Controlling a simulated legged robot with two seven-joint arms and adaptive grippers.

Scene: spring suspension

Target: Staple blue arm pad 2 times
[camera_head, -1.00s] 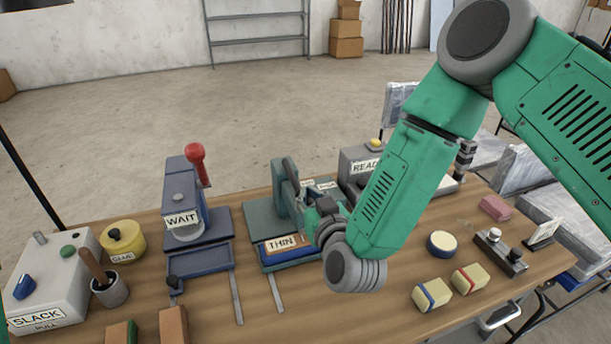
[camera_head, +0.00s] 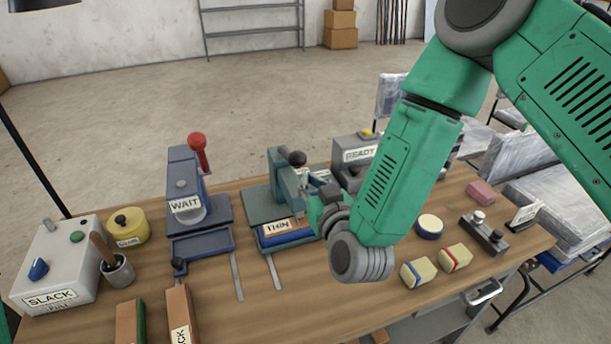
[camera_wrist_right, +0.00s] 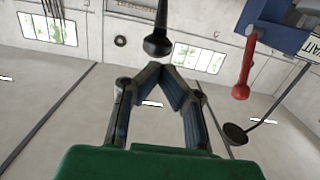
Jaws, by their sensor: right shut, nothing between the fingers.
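A blue pad (camera_head: 288,238) lies in the tray at the foot of a teal stapler-like machine (camera_head: 278,182), under a "THIN" label. The machine has a lever with a round black knob (camera_head: 297,158) at its top. My right gripper (camera_head: 313,192) is beside the machine, below the knob and partly hidden by my own wrist. In the wrist view its fingers (camera_wrist_right: 173,75) meet at their tips with nothing between them. A black knob (camera_wrist_right: 157,45) shows just beyond the tips, apart from them. My left gripper is not in view.
A blue press marked "WAIT" (camera_head: 185,205) with a red lever knob (camera_head: 197,140) stands left of the machine. A grey "READY" box (camera_head: 352,150) is behind. A "SLACK" box (camera_head: 58,265) and yellow tin (camera_head: 128,226) are left. Small blocks (camera_head: 418,271) lie right.

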